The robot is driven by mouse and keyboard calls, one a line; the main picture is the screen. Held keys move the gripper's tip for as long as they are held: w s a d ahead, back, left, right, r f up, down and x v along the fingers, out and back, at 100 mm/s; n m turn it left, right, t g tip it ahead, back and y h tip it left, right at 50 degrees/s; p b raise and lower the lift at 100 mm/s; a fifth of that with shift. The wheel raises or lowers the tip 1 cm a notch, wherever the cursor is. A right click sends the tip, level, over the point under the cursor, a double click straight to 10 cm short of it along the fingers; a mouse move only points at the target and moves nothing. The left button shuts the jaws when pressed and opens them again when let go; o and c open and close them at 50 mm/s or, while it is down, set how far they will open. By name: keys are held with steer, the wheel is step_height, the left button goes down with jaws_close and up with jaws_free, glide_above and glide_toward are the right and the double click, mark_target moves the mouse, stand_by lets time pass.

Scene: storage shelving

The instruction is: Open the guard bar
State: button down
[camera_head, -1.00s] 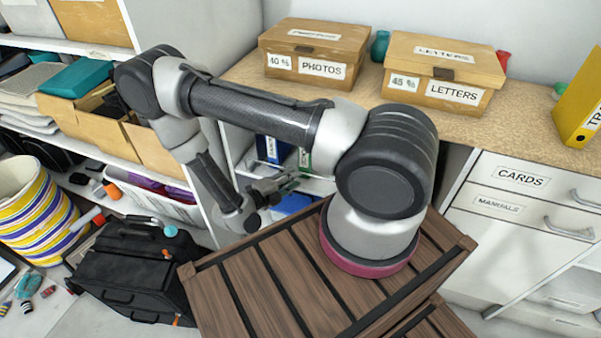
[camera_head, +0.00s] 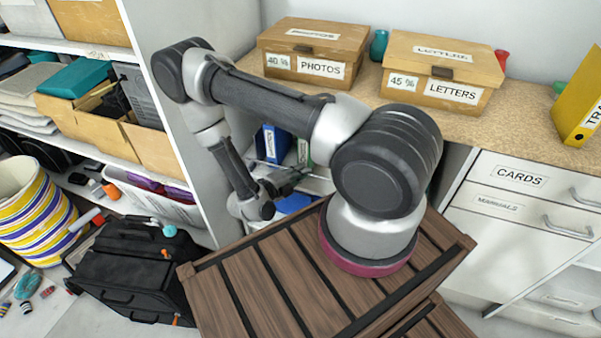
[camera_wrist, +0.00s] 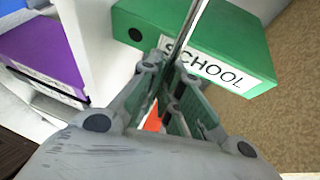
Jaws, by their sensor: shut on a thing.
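The guard bar (camera_wrist: 188,31) is a thin shiny metal rod in the wrist view. It runs from the top edge down between my fingers and crosses in front of a green binder marked SCHOOL (camera_wrist: 235,40). My gripper (camera_wrist: 172,85) is shut on the bar. In the head view my gripper (camera_head: 289,178) is at the open shelf compartment under the wooden counter, in front of the binders.
Wooden boxes marked PHOTOS (camera_head: 312,52) and LETTERS (camera_head: 440,75) sit on the counter (camera_head: 240,78). White drawers (camera_head: 510,205) are at right, a black bag (camera_head: 125,268) at lower left.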

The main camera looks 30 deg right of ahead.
steer(key=shift+a, duration=0.1)
steer(key=shift+s+a+f+m+t+h, duration=0.25)
steer(key=shift+s+a+m+h, duration=0.35)
steer(key=shift+h, duration=0.7)
steer(key=shift+s+a+f+m+h, duration=0.4)
steer(key=shift+m+h, duration=0.4)
steer(key=shift+h, duration=0.5)
steer(key=shift+s+a+f+m+t+h, duration=0.25)
steer(key=shift+a+m+h, duration=0.4)
steer(key=shift+h, duration=0.65)
